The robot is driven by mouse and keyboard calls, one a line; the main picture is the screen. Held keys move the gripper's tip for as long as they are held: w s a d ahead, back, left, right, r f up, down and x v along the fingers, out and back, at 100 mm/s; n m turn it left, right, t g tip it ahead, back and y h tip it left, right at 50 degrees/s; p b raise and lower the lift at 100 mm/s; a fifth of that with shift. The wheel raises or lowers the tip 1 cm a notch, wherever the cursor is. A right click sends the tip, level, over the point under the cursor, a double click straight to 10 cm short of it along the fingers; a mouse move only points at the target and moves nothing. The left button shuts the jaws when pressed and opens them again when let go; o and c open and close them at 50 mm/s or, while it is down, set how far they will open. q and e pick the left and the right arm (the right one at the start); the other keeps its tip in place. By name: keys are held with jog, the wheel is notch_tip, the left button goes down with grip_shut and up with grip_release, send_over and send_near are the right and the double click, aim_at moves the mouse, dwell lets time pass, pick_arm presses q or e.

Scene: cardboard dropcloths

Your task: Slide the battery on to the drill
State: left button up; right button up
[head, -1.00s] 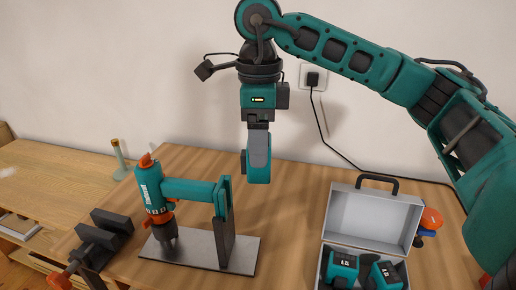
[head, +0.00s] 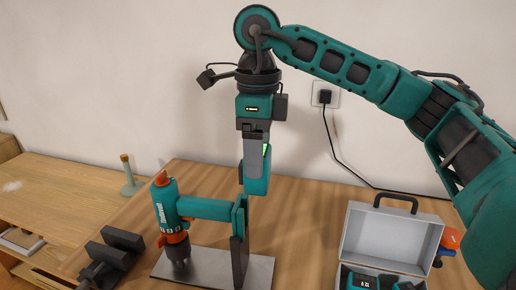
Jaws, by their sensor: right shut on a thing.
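The teal, orange and black drill (head: 168,222) is held nose down above a grey metal plate (head: 205,268). Its teal handle (head: 207,208) points right and ends in a teal foot beside a dark upright plate (head: 239,258). My right gripper (head: 254,165) points down, shut on a teal battery (head: 258,184) with a dark left edge and a small green light. The battery is just above and right of the handle's foot; they overlap in the picture, and I cannot tell whether they touch. My left gripper is not in view.
An open grey case (head: 388,238) at the right holds more teal batteries (head: 362,280), with an orange and blue thing (head: 449,242) behind it. A dark clamp (head: 112,256) is at the left. A bottle (head: 130,176) stands at the back. Table between drill and case is clear.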

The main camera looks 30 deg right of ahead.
aim_at(258, 186)
jog(key=shift+f+b, duration=1.7)
jog(key=shift+f, duration=0.7)
jog(key=shift+f, duration=0.1)
jog(key=shift+f+b, duration=0.8)
jog(key=shift+f, duration=0.5)
jog(key=shift+f+b, duration=0.6)
jog(key=shift+b, duration=0.15)
jog(key=shift+f+b, duration=0.85)
jog(key=shift+f, duration=0.25)
